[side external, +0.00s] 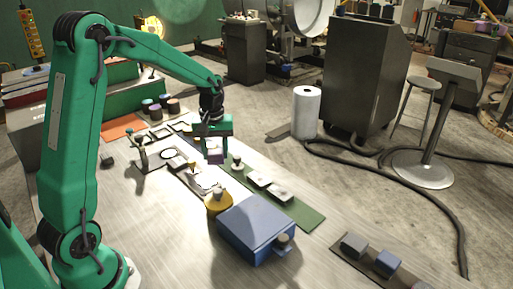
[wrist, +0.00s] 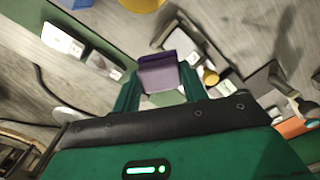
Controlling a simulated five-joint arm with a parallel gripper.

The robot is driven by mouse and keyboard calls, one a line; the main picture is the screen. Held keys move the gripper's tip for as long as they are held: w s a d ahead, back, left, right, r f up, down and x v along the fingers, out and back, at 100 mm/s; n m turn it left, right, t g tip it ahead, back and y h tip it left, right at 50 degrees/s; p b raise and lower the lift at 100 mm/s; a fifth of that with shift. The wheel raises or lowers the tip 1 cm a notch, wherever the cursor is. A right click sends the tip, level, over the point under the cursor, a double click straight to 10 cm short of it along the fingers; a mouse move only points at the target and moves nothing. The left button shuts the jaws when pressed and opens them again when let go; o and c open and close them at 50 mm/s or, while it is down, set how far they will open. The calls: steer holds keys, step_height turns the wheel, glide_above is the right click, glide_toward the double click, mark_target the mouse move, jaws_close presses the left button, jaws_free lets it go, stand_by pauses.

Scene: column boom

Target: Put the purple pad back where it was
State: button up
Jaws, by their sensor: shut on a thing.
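The purple pad (side external: 215,157) is held between the fingers of my gripper (side external: 213,148), which points down above the middle of the workbench. In the wrist view the purple pad (wrist: 158,77) fills the space between the two green fingers of my gripper (wrist: 158,88). My gripper is shut on it. The pad looks raised over the area between the green mat (side external: 302,217) and the row of pale plates and small fittings; the exact gap beneath it cannot be told.
A blue box (side external: 250,222) and a yellow round piece (side external: 214,206) stand nearer the front. Pale blocks (side external: 280,191) lie on the green mat. Several dark cylinders (side external: 172,106) stand behind, near an orange mat (side external: 118,130). Bluish blocks (side external: 388,262) sit at front right.

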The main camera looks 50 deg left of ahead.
steer(key=w+n, duration=0.7)
steer(key=w, duration=0.3)
steer(key=shift+a+r, duration=0.3)
steer(key=shift+r, duration=0.05)
steer(key=a+f, duration=0.2)
steer(key=a, duration=0.2)
steer(key=a+f, duration=0.2)
steer(key=a, duration=0.1)
steer(key=w+a+f, duration=0.1)
steer(key=a+f, duration=0.2)
steer(key=a, duration=0.1)
steer(key=shift+a, duration=0.3)
steer(key=shift+f, duration=2)
steer(key=shift+f, duration=0.2)
steer(key=o, duration=1)
steer(key=shift+r, duration=0.15)
